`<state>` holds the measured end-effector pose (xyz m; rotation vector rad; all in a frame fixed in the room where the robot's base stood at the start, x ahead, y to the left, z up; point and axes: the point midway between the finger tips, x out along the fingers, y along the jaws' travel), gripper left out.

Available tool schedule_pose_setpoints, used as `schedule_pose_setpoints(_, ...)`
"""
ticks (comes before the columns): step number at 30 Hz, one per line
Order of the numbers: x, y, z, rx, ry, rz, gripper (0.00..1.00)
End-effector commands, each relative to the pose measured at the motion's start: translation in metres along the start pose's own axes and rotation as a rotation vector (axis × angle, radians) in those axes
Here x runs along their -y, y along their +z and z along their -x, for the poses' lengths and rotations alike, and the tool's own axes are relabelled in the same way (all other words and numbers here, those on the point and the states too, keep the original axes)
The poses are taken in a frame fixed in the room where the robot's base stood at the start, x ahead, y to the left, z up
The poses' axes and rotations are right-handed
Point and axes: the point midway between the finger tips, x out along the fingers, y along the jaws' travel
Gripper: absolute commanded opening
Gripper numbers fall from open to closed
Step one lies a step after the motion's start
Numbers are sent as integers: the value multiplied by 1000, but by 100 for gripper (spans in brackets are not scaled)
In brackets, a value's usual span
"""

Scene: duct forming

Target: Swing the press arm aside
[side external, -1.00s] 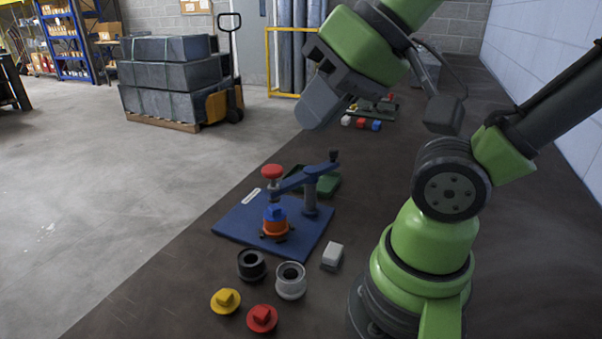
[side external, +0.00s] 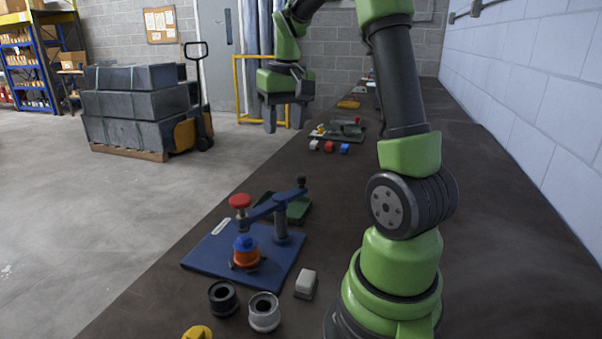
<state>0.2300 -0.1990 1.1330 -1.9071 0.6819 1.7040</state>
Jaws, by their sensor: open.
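The blue press arm (side external: 264,208) sits on an upright post (side external: 281,230) on a blue base plate (side external: 213,257). Its red-knobbed end (side external: 240,201) is above an orange and blue part (side external: 246,252); I cannot tell whether it touches. A black handle knob (side external: 301,182) stands at the arm's other end. My gripper (side external: 284,122) points down with its fingers apart and empty. In the picture it is above the press and further back along the bench, clear of the press arm.
A green tray (side external: 297,211) lies behind the press. A black ring (side external: 223,297), a grey ring (side external: 264,311), a pale block (side external: 306,283) and a yellow piece (side external: 197,332) lie in front. Small coloured blocks (side external: 329,147) lie further back. The right wall borders the bench.

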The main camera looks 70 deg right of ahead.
Motion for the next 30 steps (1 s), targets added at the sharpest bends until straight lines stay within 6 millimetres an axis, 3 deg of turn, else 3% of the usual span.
schedule_pose_setpoints(3,-34,-14,-22,65,23,-52,51)
schedule_pose_setpoints(7,-51,-18,-33,97,33,-73,51)
schedule_pose_setpoints(13,-54,-16,-54,106,34,-73,51)
schedule_pose_setpoints(24,-55,-9,-118,105,34,-74,51)
schedule_pose_setpoints(30,-56,-8,-132,101,34,-74,51)
